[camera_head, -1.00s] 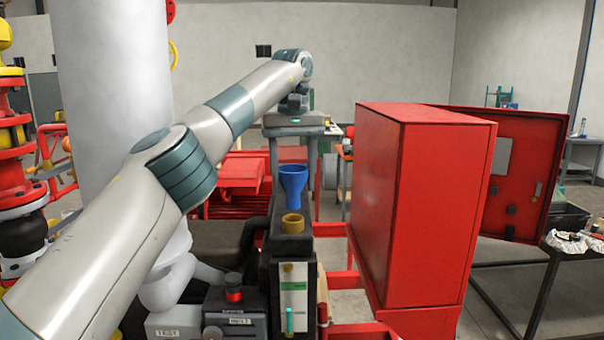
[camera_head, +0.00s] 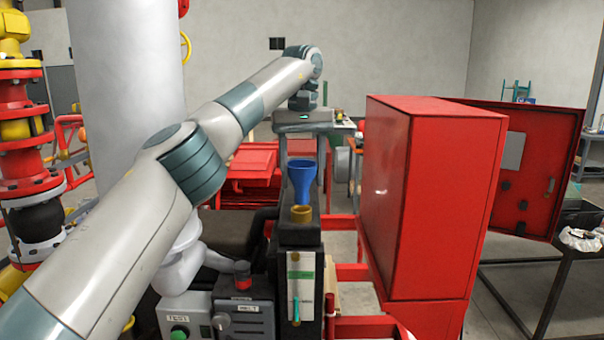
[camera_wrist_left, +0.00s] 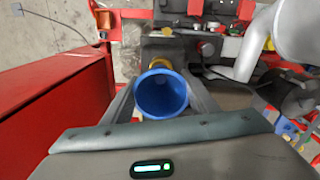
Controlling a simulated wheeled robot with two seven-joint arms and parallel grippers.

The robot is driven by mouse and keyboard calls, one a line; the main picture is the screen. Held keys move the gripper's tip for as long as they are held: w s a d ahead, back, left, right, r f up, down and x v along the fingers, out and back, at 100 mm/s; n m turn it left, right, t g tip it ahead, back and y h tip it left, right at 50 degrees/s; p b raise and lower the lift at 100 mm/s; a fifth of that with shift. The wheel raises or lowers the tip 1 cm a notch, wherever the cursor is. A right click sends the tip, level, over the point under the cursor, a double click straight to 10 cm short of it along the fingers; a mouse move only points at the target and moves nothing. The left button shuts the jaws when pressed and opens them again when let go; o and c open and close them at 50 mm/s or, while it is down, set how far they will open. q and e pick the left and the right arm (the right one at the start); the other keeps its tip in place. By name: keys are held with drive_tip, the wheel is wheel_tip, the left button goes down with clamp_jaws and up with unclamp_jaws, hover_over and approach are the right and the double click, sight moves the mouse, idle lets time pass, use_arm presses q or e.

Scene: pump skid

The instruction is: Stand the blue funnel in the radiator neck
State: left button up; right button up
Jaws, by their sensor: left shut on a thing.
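The blue funnel (camera_head: 301,180) is upright, wide mouth up and narrow spout down, between the fingers of my left gripper (camera_head: 303,190). The gripper is shut on it, with a finger on either side. The radiator neck (camera_head: 302,214) is a brass-coloured ring on top of a dark narrow unit. The spout's lower end appears just above or behind the ring; I cannot tell whether it is inside. In the left wrist view the funnel's open mouth (camera_wrist_left: 161,94) lies between the fingers, with the brass ring (camera_wrist_left: 160,63) partly hidden beyond it. My right gripper is not in view.
A large red cabinet (camera_head: 430,200) with an open door (camera_head: 535,170) stands close on the right. A control box (camera_head: 243,318) with a red-topped part sits at lower left of the neck. Red frame rails (camera_head: 352,272) run beside the unit.

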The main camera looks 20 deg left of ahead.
sight(302, 164)
use_arm(q)
drive_tip(key=shift+f+b, duration=0.3)
drive_tip(key=shift+f, duration=1.4)
idle(1.2)
drive_tip(key=o, duration=1.3)
drive_tip(key=shift+c, duration=0.2)
drive_tip(key=shift+r, duration=0.15)
drive_tip(key=shift+r+p, duration=0.3)
drive_tip(key=shift+r, duration=3.3)
